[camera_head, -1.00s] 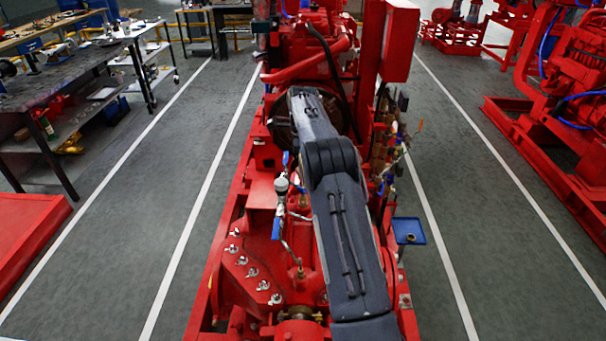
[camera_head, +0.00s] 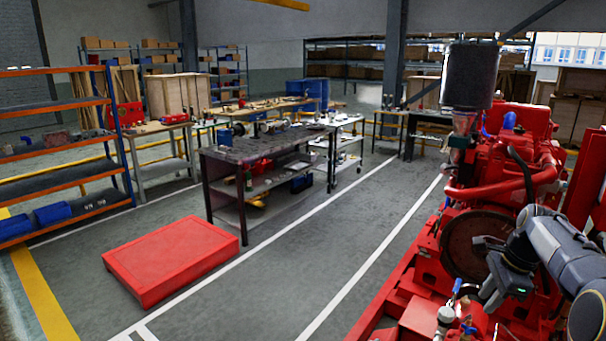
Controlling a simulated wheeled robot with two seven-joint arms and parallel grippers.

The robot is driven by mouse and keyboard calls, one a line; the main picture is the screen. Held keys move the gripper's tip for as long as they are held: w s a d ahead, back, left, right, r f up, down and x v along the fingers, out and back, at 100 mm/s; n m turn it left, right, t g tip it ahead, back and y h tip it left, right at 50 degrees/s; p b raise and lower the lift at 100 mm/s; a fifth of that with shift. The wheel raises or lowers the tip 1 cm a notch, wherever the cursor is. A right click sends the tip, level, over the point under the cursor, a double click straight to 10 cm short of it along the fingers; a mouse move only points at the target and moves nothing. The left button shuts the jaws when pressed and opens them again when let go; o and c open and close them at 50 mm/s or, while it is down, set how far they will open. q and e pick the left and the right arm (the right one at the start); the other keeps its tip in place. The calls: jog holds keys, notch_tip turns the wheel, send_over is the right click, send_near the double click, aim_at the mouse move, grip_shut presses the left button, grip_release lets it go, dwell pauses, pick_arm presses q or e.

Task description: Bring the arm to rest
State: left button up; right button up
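My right arm (camera_head: 562,250) comes in from the right edge in the head view, over the red diesel pumpset (camera_head: 510,170). My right gripper (camera_head: 492,288) is dark, with a small green light, and is in front of the engine's large round flywheel housing. Its fingers blend into the dark parts behind, so whether it is open or shut is unclear. I cannot tell whether it touches the pumpset. My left gripper is not in view.
A red platform (camera_head: 170,258) lies on the floor at the left. A dark workbench (camera_head: 222,152) stands behind it, and shelving (camera_head: 62,186) stands at the far left. Grey floor between white lines is clear left of the pumpset.

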jog(key=s+a+r+n+t+y, duration=0.2)
jog(key=s+a+r+n+t, duration=0.15)
jog(key=s+a+n, duration=1.35)
jog(key=s+a+f+n, duration=0.1)
jog(key=s+a+f, duration=0.1)
jog(key=s, duration=0.3)
jog(key=s+a+f+n, duration=0.1)
jog(key=s+a+f, duration=0.2)
jog(key=s+a, duration=0.2)
jog(key=shift+s, duration=0.7)
